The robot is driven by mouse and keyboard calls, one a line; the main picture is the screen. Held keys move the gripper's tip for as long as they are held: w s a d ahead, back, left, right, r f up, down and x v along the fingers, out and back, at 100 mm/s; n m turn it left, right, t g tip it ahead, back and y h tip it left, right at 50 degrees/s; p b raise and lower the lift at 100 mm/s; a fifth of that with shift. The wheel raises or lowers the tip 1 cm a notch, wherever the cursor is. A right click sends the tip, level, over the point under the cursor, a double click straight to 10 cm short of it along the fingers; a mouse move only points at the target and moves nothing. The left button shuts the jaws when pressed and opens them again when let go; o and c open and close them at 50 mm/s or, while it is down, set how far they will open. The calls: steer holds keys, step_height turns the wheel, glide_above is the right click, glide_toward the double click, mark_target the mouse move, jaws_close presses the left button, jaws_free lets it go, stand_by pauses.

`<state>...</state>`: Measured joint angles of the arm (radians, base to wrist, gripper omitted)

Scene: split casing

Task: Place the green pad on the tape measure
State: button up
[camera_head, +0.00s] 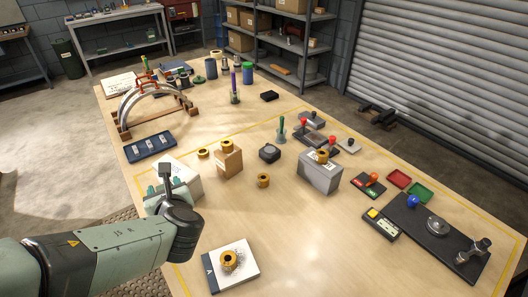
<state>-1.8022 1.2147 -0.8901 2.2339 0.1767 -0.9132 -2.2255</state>
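The green pad (419,192) lies flat on the right part of the table, beside a similar red pad. A small dark block with rounded corners (269,153), near the table's middle, looks like the tape measure, though it is too small to be sure. Nothing rests on it. My gripper (166,176) is at the left, in front of a white box, far from both the pad and the dark block. It is seen from behind, and its fingers are too hidden to show whether they are open.
A cardboard box (230,160) and a grey box (320,175) with a yellow roll on top stand either side of the dark block.

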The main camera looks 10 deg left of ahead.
step_height(320, 180, up, 4)
steer(key=shift+f, duration=0.15)
steer(key=w+d+f+m+h, duration=0.1)
steer(key=w, duration=1)
steer(key=m+t+h, duration=0.2)
glide_above(268, 146)
step_height(268, 146, down, 10)
steer(key=shift+r, duration=0.2)
steer(key=shift+f, duration=2.4)
steer(key=o, duration=1.1)
steer(key=shift+f, duration=0.1)
steer(key=shift+c, duration=0.2)
